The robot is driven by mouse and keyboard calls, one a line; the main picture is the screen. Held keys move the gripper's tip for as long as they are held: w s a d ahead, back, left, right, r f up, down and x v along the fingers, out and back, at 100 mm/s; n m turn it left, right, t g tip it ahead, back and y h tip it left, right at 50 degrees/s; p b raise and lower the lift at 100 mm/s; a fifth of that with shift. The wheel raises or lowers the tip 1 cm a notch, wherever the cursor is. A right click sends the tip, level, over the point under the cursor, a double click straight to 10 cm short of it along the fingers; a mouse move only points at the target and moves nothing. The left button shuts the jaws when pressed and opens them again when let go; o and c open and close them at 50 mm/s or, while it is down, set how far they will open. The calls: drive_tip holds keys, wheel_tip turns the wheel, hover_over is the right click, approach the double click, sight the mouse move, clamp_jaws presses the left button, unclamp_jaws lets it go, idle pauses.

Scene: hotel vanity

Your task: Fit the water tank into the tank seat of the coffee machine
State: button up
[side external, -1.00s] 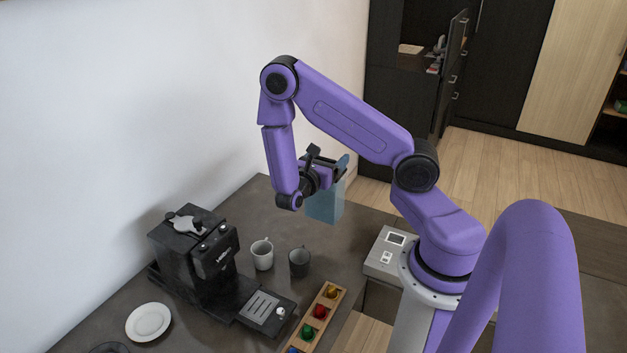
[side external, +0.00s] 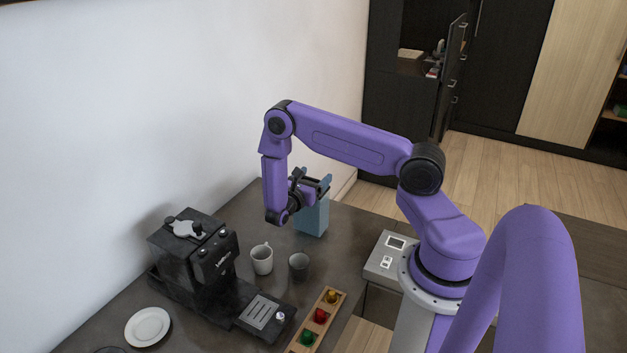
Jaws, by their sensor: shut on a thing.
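The water tank (side external: 312,217) is a translucent blue, box-shaped vessel, close to upright. My gripper (side external: 316,187) is shut on its upper part. The tank is over the counter behind the mugs; I cannot tell if its bottom touches the counter. The black coffee machine (side external: 190,262) stands at the left, well apart from the tank. Its top has a grey lid-like piece (side external: 184,228). The tank seat cannot be made out from this view.
A white mug (side external: 262,260) and a dark grey mug (side external: 299,266) stand between machine and tank. A drip tray (side external: 262,313), a wooden capsule holder (side external: 323,309) with coloured capsules and a white plate (side external: 147,326) are in front. The wall runs along the left.

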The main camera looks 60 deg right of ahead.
drive_tip(key=shift+f, duration=0.3)
drive_tip(key=shift+f, duration=0.15)
drive_tip(key=o, duration=1.8)
